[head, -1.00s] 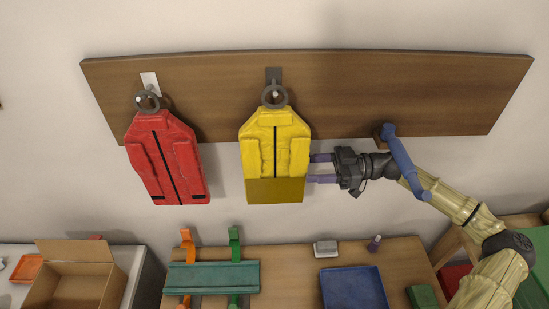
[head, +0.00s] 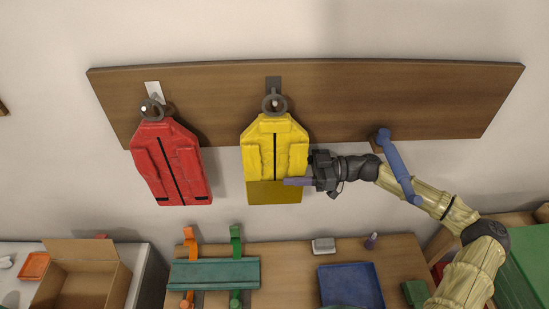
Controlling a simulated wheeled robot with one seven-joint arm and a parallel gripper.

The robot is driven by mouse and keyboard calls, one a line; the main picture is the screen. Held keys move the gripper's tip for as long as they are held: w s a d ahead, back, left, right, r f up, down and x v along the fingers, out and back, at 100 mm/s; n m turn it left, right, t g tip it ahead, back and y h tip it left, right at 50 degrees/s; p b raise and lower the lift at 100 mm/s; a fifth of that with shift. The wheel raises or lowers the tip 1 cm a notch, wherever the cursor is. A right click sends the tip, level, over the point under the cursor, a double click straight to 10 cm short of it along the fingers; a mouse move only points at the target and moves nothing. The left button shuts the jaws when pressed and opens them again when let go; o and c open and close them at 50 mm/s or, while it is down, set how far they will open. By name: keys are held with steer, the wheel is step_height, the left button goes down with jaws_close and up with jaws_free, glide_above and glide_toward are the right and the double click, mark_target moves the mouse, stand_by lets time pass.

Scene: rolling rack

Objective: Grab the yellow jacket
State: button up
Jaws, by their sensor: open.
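The yellow jacket (head: 273,148) hangs by a dark ring from a peg on the wooden wall board (head: 340,98). It has a dark front stripe and a darker yellow lower band. My gripper (head: 298,172) is at the jacket's right edge, reaching in from the right. Its jaws are open. One purple finger shows in front of the lower band; the other finger is hidden, apparently behind the jacket. I cannot tell whether the fingers touch the cloth.
A red jacket (head: 170,160) hangs to the left. A blue hook-like piece (head: 398,165) is on the board's right, close to my arm. Below are a teal rack (head: 214,273), a blue tray (head: 350,287) and a cardboard box (head: 80,282).

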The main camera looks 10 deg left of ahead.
steer(key=shift+p+x, duration=0.35)
steer(key=shift+x, duration=0.8)
steer(key=shift+d, duration=0.1)
steer(key=shift+c, duration=0.4)
steer(key=shift+w, duration=0.1)
jaws_close()
